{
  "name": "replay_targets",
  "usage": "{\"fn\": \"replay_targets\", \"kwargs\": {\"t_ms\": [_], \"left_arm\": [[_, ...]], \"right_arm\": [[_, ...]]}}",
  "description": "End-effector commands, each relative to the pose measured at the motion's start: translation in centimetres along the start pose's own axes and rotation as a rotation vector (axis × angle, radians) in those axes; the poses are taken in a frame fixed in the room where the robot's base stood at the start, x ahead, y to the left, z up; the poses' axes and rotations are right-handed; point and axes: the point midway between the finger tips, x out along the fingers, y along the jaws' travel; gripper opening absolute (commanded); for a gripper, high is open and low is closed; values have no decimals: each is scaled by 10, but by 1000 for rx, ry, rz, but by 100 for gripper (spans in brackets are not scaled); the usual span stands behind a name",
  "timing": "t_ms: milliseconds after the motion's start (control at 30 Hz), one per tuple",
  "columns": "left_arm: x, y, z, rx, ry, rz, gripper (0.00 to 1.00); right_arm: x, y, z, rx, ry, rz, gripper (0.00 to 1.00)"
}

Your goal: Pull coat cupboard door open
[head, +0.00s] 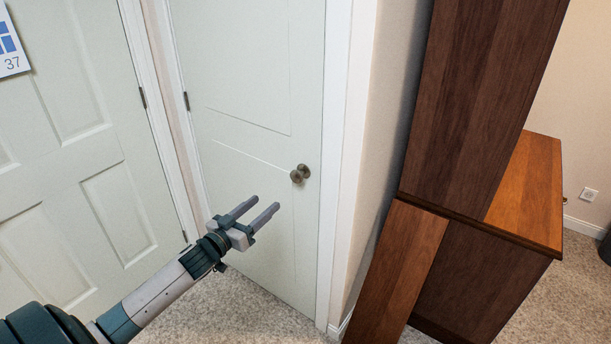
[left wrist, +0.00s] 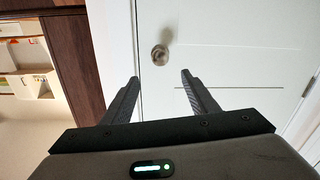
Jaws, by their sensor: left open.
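The coat cupboard door (head: 250,130) is a pale panelled door in a white frame, and it looks shut. Its round bronze knob (head: 300,174) is near the door's right edge, with hinges on the left side. My left gripper (head: 266,205) is open and empty, below and left of the knob in the head view and apart from it. In the left wrist view, the knob (left wrist: 160,54) shows beyond the fingertips of my left gripper (left wrist: 160,75), roughly between them. My right gripper is not in view.
A dark wooden hutch (head: 475,100) stands right of the door, with a lower cabinet (head: 530,190). Another pale panelled door (head: 75,130) is at the left, with a sign marked 37 (head: 12,45). Speckled carpet (head: 240,310) in front of the doors is clear.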

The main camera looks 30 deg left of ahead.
Motion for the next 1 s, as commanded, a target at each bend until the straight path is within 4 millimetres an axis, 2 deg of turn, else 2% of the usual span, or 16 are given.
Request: {"fn": "replay_targets", "kwargs": {"t_ms": [267,467,733,1000], "left_arm": [[3,0,0,0,0,0,54],[15,0,0,0,0,-1,54],[47,0,-1,0,1,-1,54],[85,0,-1,-1,0,-1,54]], "right_arm": [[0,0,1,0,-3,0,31],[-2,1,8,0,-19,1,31],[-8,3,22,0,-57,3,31],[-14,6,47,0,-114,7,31]]}}
